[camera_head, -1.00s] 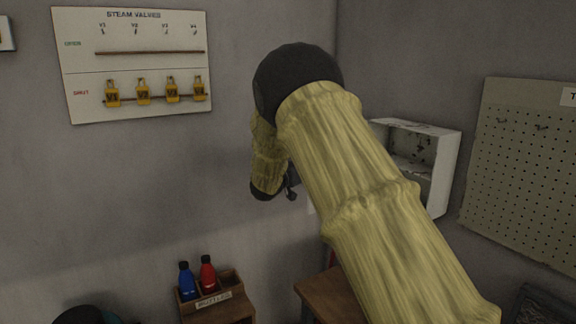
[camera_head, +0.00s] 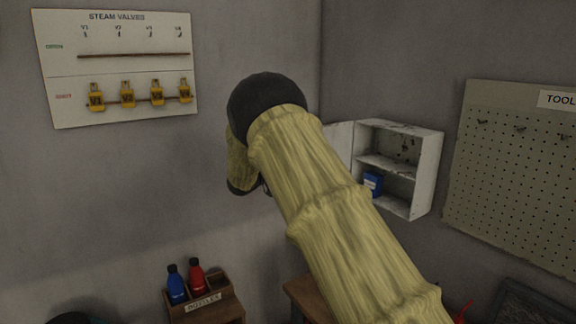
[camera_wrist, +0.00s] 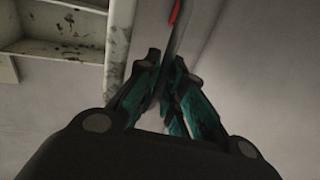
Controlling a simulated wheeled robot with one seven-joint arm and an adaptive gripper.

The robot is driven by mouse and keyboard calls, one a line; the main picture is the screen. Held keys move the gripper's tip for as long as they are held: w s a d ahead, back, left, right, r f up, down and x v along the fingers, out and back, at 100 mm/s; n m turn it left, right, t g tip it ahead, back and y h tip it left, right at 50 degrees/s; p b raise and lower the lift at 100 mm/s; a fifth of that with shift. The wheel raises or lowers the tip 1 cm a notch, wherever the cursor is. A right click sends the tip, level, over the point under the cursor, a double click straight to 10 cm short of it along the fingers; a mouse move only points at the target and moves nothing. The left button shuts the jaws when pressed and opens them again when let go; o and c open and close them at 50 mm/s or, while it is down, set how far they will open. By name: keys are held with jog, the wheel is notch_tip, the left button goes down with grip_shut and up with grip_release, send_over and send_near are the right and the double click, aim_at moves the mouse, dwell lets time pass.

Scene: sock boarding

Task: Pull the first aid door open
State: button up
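The white first aid cabinet (camera_head: 428,180) hangs on the right wall near the corner, its shelves showing. A blue box (camera_head: 372,183) sits inside. Its door (camera_head: 340,143) stands swung out on the left side, partly hidden behind my arm. In the wrist view the cabinet (camera_wrist: 118,45) is at the upper left, and the door (camera_wrist: 181,38) is nearly edge-on with a red mark on it. My gripper (camera_wrist: 170,75) has its dark fingers with teal pads on both sides of the door edge, closed in on it. In the head view my gripper is mostly hidden behind my arm.
A steam valves board (camera_head: 120,70) with yellow tags is on the left wall. A wooden bottle holder (camera_head: 205,305) with blue and red bottles stands below. A pegboard (camera_head: 515,170) is at the right. A wooden surface (camera_head: 303,293) lies below the cabinet.

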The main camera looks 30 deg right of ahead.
jog(key=shift+s+d, duration=0.1)
jog(key=shift+d, duration=0.1)
jog(key=shift+a, duration=0.2)
jog(key=shift+a, duration=0.2)
jog(key=v, duration=1.1)
jog(key=shift+s, duration=0.15)
